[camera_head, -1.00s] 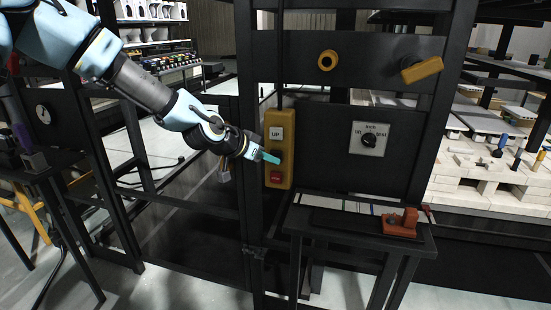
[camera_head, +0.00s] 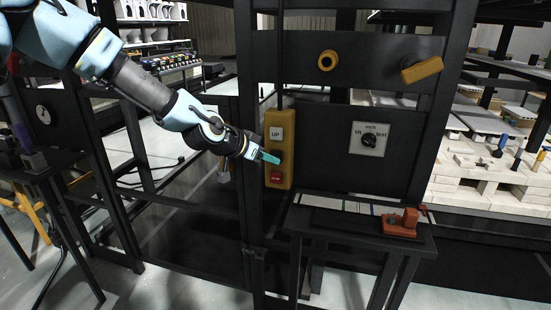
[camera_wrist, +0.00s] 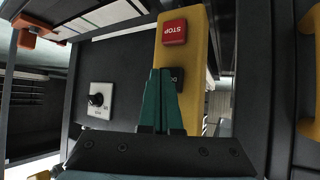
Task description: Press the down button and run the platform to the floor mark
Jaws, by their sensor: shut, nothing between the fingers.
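A yellow control box (camera_head: 279,150) hangs on the dark frame post. It has a pale UP button (camera_head: 276,133) at the top, a dark button in the middle and a red STOP button (camera_head: 276,177) at the bottom. My gripper (camera_head: 277,160) is shut and empty, its teal fingertips at the middle button. In the wrist view the fingers (camera_wrist: 164,74) cover part of that dark button (camera_wrist: 177,76), whose label shows only in part. I cannot tell whether they touch or press it. The platform and the floor mark cannot be made out for certain.
A rotary switch (camera_head: 370,139) is on the dark panel to the right. A small dark table (camera_head: 350,220) with an orange-red device (camera_head: 401,223) stands in front. A yellow handle (camera_head: 421,69) sticks out above. Dark frame bars surround the arm on the left.

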